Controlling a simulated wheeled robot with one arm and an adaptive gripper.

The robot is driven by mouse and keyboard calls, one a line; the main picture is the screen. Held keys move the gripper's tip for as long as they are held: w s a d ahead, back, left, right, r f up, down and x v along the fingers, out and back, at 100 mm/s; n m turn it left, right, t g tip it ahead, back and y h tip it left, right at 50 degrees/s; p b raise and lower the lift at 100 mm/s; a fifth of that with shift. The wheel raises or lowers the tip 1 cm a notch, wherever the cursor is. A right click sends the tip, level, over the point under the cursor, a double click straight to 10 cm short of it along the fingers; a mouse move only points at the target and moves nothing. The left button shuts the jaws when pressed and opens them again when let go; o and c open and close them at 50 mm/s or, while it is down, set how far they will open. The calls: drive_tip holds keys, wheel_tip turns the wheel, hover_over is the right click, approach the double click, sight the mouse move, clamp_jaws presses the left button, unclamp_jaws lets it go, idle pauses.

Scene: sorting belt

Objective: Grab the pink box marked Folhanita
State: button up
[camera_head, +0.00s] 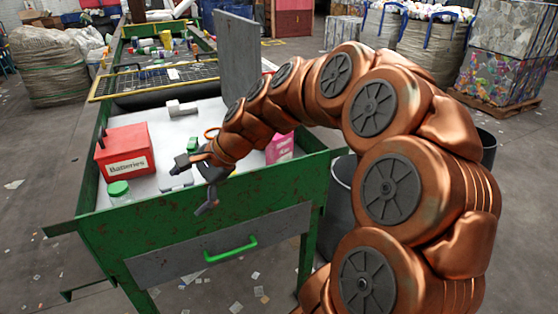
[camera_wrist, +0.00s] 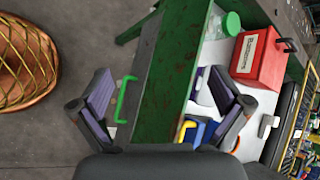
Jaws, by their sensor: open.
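The pink box (camera_head: 281,148) stands at the right end of the white sorting surface (camera_head: 180,127) in the head view. My arm covers part of it, and its marking is too small to read. It does not show in the wrist view. My gripper (camera_head: 198,182) is open and empty, over the front edge of the table, to the left of the pink box and apart from it. In the wrist view my gripper (camera_wrist: 160,84) has its two fingers spread wide, with the green table edge between them.
A red Batteries box (camera_head: 126,150) and a green-lidded jar (camera_head: 119,192) stand at the left. A white object (camera_head: 181,108) and a small green item (camera_head: 192,144) lie on the surface. A grey upright panel (camera_head: 238,55) stands behind. The drawer has a green handle (camera_head: 231,249).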

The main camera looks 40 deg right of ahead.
drive_tip(key=w+d+m+t, duration=0.1)
drive_tip(key=w+d+m, duration=0.1)
drive_tip(key=d, duration=0.4)
drive_tip(key=w+d+m+t+h+b, duration=0.1)
drive_tip(key=w+d+m+t, duration=0.1)
drive_tip(key=d+m, duration=0.2)
drive_tip(key=w+d+f+m+t+b, duration=0.1)
drive_tip(key=d+m, duration=0.3)
drive_tip(key=d, duration=0.5)
drive_tip(key=shift+w+t, duration=0.5)
drive_tip(key=shift+w, duration=0.25)
drive_tip(key=d+f+m+t+h+b, duration=0.1)
drive_tip(key=d+m+t+h+b, duration=0.3)
drive_tip(key=d, duration=0.7)
drive_tip(key=m+g+h+p, duration=0.1)
drive_tip(key=m+p, duration=0.1)
drive_tip(key=m, duration=0.4)
approach(281, 138)
drive_tip(key=w, duration=0.2)
drive_tip(key=shift+n, duration=0.3)
drive_tip(key=x, duration=0.6)
drive_tip(key=shift+s+a+f, duration=0.1)
drive_tip(key=shift+a+f, duration=0.05)
drive_tip(key=shift+f, duration=0.2)
drive_tip(key=shift+w+f, duration=0.2)
drive_tip(key=shift+w, duration=0.45)
drive_tip(key=c, duration=0.4)
